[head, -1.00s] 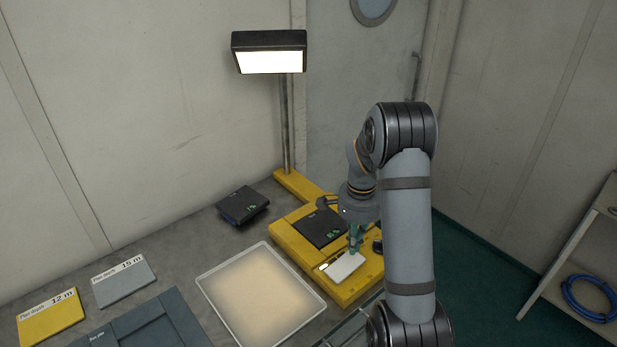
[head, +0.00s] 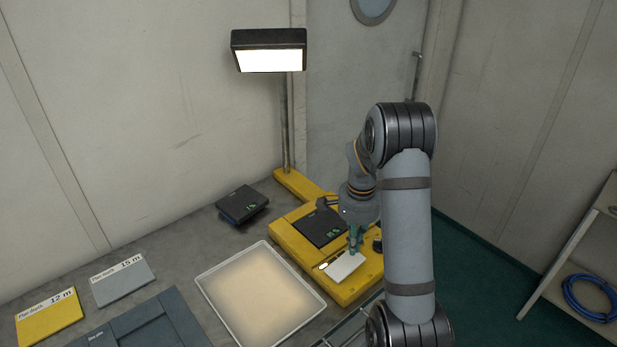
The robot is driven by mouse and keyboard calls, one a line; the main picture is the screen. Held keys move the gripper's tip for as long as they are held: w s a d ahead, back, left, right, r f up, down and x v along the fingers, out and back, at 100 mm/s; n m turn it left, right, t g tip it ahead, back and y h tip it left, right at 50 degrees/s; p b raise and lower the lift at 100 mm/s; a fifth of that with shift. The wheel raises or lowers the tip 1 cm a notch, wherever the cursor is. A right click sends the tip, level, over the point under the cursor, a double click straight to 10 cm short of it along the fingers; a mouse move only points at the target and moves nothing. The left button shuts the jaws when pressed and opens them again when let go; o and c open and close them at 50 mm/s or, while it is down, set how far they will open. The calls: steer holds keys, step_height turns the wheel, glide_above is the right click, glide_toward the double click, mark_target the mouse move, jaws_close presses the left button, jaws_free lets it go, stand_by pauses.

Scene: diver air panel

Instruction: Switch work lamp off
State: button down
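The work lamp (head: 268,61) has a dark rectangular head on a grey post, and its panel glows white. The post stands on a yellow base (head: 290,238) that holds a black block and a white plate (head: 345,266). A small lit spot (head: 323,266) shows beside the plate. My gripper (head: 354,250) points down at the far edge of the white plate. Whether it touches the plate, and whether its fingers are open or shut, is too small to tell. My arm hides part of the base's right side.
A white-rimmed tray (head: 318,303) lies left of the base. A second black block (head: 242,204) lies behind it. Yellow (head: 48,318) and grey (head: 124,281) depth cards and a blue-grey case (head: 150,325) are at left. A shelf with blue hose (head: 590,298) stands right.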

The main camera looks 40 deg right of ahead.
mark_target(352, 258)
steer(key=shift+f+b, duration=1.6)
steer(key=shift+f, duration=0.05)
stand_by(0.5)
steer(key=shift+r+p, duration=2.45)
steer(key=shift+r, duration=1.15)
steer(key=shift+f, duration=0.1)
step_height(352, 258, down, 7)
steer(key=b, duration=0.5)
steer(key=shift+r, duration=0.2)
steer(key=shift+p, duration=0.3)
steer(key=shift+r+p, duration=3.2)
steer(key=shift+f, duration=0.1)
